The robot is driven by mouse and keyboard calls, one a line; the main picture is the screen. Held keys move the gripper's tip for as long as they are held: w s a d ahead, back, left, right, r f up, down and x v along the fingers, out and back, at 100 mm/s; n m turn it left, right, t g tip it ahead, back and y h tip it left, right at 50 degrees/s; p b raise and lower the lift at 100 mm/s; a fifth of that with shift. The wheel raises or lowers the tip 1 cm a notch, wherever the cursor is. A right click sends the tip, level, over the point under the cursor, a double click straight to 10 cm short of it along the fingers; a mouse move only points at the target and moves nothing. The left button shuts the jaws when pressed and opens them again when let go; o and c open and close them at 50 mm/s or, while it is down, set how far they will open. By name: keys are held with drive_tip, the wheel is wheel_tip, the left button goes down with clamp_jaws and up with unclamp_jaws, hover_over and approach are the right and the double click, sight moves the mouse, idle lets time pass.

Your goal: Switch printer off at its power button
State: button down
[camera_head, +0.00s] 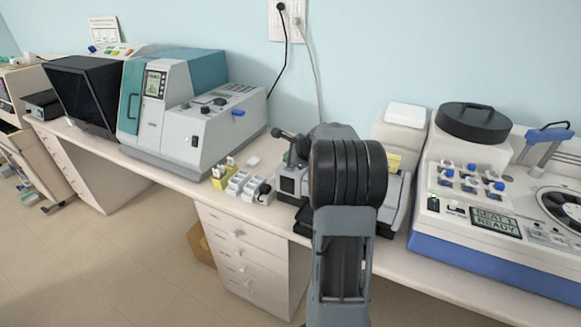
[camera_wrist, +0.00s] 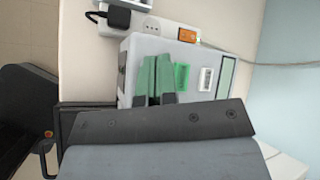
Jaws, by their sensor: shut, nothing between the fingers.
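In the wrist view, my gripper (camera_wrist: 155,60) is shut, its two green fingers side by side with nothing between them. The fingers lie over a pale grey box (camera_wrist: 212,60), which appears to be the printer. A green rocker switch (camera_wrist: 182,77) on that box is just right of the fingers, apart from them in the picture. A white switch or socket (camera_wrist: 206,80) sits beside it. Whether the fingertips touch the box cannot be told. In the head view, my arm hides the gripper and much of the equipment behind it.
A black plug (camera_wrist: 120,18) and a cable lie by the box. In the head view, a large grey and teal machine (camera_head: 190,110) stands left, and a stainer with a lit display (camera_head: 495,222) stands right. Small bottles (camera_head: 248,187) crowd the bench (camera_head: 165,172) left of my arm.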

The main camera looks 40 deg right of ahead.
sight(290, 169)
wheel_tip(290, 169, up, 6)
drive_tip(key=p, duration=0.4)
drive_tip(key=shift+f, duration=0.25)
drive_tip(key=shift+s+f+n, duration=0.1)
drive_tip(key=shift+n, duration=0.4)
drive_tip(key=s+a+r+n+g+h, duration=0.1)
drive_tip(key=s+a+n+g, duration=0.3)
drive_tip(key=s+a+n, duration=2)
drive_tip(key=shift+s+a+r+h+b, duration=0.25)
drive_tip(key=shift+s+a, duration=0.2)
drive_tip(key=shift+a, duration=0.65)
